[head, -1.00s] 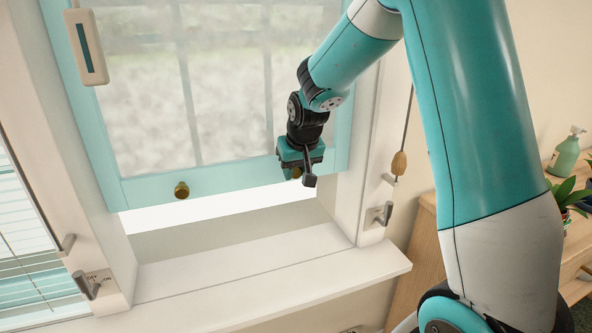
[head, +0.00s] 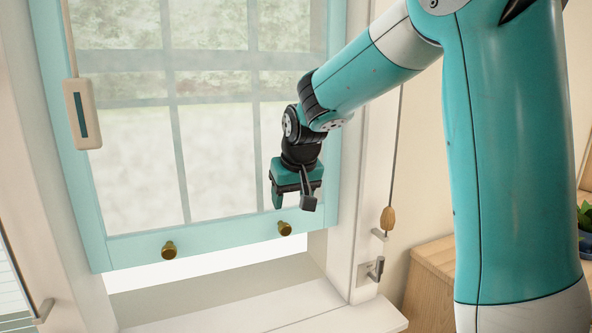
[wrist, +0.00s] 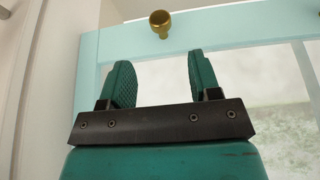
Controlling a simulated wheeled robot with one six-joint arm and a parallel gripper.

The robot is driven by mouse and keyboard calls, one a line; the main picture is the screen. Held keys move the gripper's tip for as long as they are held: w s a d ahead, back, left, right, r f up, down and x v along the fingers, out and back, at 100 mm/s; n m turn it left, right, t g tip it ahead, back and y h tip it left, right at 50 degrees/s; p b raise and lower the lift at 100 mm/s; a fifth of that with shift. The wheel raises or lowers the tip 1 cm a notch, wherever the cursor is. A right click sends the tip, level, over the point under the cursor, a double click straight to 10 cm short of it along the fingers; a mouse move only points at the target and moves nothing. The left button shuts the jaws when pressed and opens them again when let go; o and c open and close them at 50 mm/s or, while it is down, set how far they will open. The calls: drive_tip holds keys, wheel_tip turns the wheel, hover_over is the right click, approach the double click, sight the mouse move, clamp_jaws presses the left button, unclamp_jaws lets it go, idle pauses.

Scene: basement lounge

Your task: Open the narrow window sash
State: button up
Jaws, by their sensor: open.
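The narrow window sash (head: 220,234) has a pale teal frame with muntins and frosted-looking panes. It is raised, with a bright gap between its bottom rail and the sill. Two brass knobs sit on the bottom rail, a left knob (head: 169,249) and a right knob (head: 285,228). My gripper (head: 292,205) is in front of the sash, just above the right knob and apart from it. Its green fingers (wrist: 158,80) are open and empty. In the wrist view one brass knob (wrist: 160,22) shows beyond the fingertips on the rail.
A white sill (head: 270,310) runs below the sash. A cord with a wooden toggle (head: 388,218) hangs at the right jamb, above a metal latch (head: 376,268). A pale tag (head: 82,114) hangs at the upper left. A wooden cabinet (head: 432,275) with a plant stands at right.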

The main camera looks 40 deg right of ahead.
drive_tip(key=v, duration=0.7)
drive_tip(key=shift+r, duration=0.2)
drive_tip(key=s+a+n+g+y+p, duration=0.4)
drive_tip(key=s+a+n+p, duration=0.5)
drive_tip(key=s+a, duration=1.3)
drive_tip(key=shift+a+r+n+y+p, duration=0.3)
drive_tip(key=shift+r+n+y, duration=0.15)
drive_tip(key=shift+n+y, duration=0.25)
